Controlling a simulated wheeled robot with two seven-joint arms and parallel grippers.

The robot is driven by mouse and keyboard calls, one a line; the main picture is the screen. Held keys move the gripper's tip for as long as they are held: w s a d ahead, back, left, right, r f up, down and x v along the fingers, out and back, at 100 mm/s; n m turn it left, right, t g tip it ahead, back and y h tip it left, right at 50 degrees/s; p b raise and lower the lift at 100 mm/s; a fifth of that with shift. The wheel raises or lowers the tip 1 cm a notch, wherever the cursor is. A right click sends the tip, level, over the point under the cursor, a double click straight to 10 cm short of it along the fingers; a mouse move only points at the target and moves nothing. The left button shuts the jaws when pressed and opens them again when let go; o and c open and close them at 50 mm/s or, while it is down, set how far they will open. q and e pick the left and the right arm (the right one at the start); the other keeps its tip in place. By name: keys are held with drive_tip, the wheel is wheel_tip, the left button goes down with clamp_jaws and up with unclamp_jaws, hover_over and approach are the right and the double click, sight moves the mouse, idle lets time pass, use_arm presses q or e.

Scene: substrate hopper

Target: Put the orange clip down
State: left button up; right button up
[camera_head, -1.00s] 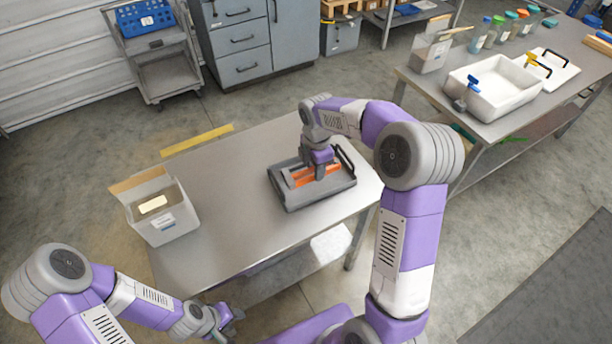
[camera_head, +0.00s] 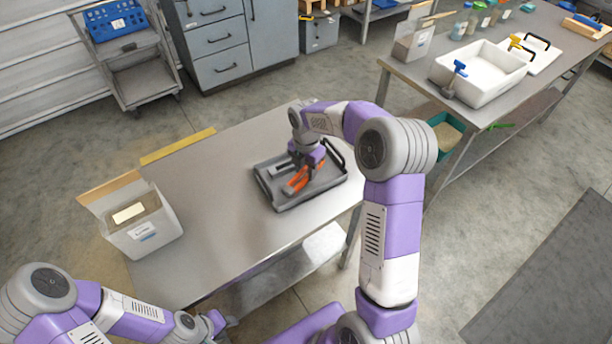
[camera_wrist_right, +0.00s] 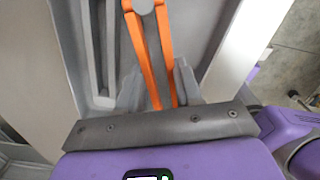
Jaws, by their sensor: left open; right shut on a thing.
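The orange clip (camera_head: 298,183) is held by my right gripper (camera_head: 304,174) over the grey tray (camera_head: 296,204) on the near table. In the right wrist view the clip (camera_wrist_right: 151,45) shows two long orange legs meeting at a grey pivot, with its near ends between the fingers of my right gripper (camera_wrist_right: 160,88). I cannot tell whether the clip touches the tray floor. A grey long-handled item (camera_wrist_right: 101,45) lies in the tray to the left of the clip. My left gripper (camera_head: 217,322) is low at the near edge, away from the tray, its fingers small in view.
The steel table (camera_head: 215,215) is clear between the tray and a white bin (camera_head: 150,238) at the left. The tray has a black handle (camera_head: 335,153) at its right end. A second bench at the right holds a white tub (camera_head: 480,92) and a grey bin (camera_head: 410,45).

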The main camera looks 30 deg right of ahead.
drive_tip(key=shift+f, duration=1.15)
drive_tip(key=shift+f, duration=0.2)
drive_tip(key=o, duration=1)
wheel_tip(320, 180, up, 12)
drive_tip(key=p, duration=0.3)
drive_tip(key=shift+r+p, duration=0.25)
drive_tip(key=shift+p, duration=0.05)
